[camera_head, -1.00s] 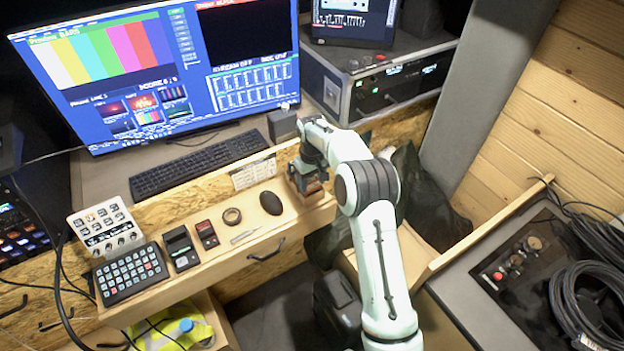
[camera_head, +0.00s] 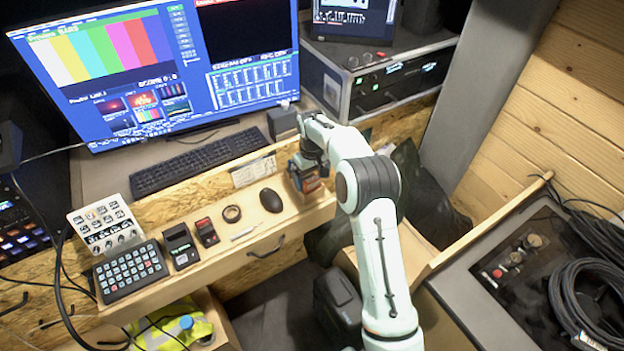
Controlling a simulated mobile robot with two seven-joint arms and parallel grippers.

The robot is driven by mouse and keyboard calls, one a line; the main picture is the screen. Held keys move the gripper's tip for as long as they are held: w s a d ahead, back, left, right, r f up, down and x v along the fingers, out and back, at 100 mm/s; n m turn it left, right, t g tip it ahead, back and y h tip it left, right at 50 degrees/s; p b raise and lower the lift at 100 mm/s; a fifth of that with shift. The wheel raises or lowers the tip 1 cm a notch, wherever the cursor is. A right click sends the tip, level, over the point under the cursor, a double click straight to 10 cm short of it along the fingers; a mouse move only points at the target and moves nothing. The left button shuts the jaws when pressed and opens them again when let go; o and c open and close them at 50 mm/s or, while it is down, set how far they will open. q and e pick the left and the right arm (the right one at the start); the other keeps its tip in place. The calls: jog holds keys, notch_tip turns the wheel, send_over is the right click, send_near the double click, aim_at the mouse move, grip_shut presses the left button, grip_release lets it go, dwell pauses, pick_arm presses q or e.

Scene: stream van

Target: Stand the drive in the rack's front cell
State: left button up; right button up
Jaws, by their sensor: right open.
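My right gripper (camera_head: 309,186) is open and points down at the right end of the wooden drawer-front shelf. A small dark block with reddish-orange parts (camera_head: 311,183) shows at its fingertips; the fingers and wrist cover most of it. I cannot tell whether this is the drive, the rack, or the drive standing in the rack, nor which cell is filled. A small black box with a red top (camera_head: 206,231) lies apart on the shelf, left of the gripper. My left gripper is not in view.
Left of the gripper on the shelf (camera_head: 262,233) are a mouse (camera_head: 271,200), a tape roll (camera_head: 231,213), a black device (camera_head: 181,246) and a keypad (camera_head: 131,272). A keyboard (camera_head: 200,161) and monitor (camera_head: 160,75) are behind. A metal-edged case (camera_head: 345,85) stands behind right.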

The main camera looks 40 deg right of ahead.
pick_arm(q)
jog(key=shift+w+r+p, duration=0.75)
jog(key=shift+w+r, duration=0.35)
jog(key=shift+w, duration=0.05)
pick_arm(e)
notch_tip(320, 180, up, 12)
